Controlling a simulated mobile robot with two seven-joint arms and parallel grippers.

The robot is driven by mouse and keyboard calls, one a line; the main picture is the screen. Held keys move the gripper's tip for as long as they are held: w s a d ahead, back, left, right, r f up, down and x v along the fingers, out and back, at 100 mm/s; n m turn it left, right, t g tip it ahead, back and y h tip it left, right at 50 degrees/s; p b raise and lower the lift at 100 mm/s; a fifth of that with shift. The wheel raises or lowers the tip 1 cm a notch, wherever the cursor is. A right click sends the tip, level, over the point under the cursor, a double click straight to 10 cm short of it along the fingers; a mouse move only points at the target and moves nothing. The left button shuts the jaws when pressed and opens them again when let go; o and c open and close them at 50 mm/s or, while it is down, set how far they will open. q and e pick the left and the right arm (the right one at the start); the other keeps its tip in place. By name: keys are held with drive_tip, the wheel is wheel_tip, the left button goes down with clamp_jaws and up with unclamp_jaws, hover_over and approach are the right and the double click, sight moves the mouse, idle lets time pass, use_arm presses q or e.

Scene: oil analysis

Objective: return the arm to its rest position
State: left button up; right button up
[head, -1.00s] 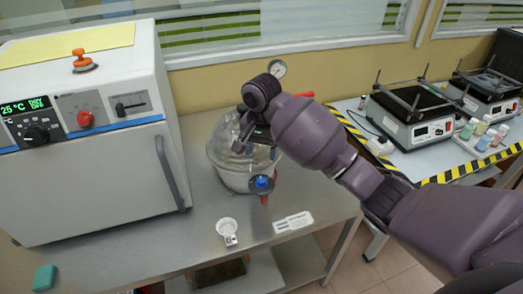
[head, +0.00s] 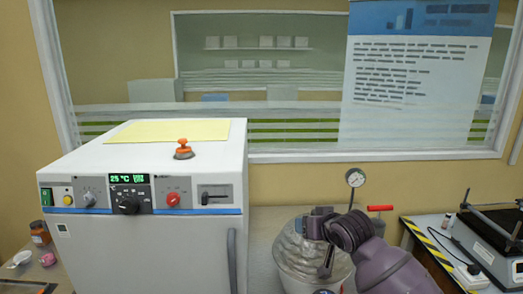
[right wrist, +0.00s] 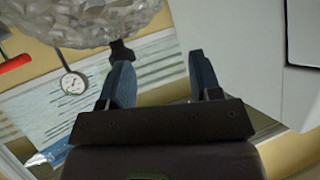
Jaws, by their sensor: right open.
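My right gripper (head: 321,238) is open in the head view, in front of or over the glass vessel (head: 298,252). I cannot tell whether they touch. My right arm comes in from the bottom right. In the right wrist view, the fingers of the right gripper (right wrist: 160,72) stand apart with nothing between them. The glass vessel (right wrist: 75,18) fills that view's top left, with a dark fitting (right wrist: 122,52) near the left finger. My left gripper is not in view.
A white oven (head: 140,240) stands left of the vessel, with an orange-handled stamp (head: 183,150) and yellow sheet (head: 205,130) on top. A pressure gauge (head: 354,180) and red handle (head: 380,209) are behind the arm. A black-topped device (head: 495,235) is at right.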

drive_tip(key=s+d+f+h, duration=0.1)
drive_tip(key=s+d+f, duration=0.4)
drive_tip(key=s+f, duration=0.4)
drive_tip(key=s+d+f+h+b, duration=0.1)
drive_tip(key=s+d+f, duration=0.3)
drive_tip(key=s+f, duration=0.6)
drive_tip(key=s+d+f+m+h+b, duration=0.1)
drive_tip(key=s+d+f, duration=0.4)
drive_tip(key=s+f, duration=0.5)
drive_tip(key=s+h, duration=0.1)
drive_tip(key=s, duration=0.5)
drive_tip(key=shift+d+t, duration=0.3)
drive_tip(key=shift+d, duration=0.05)
drive_tip(key=shift+f, duration=0.1)
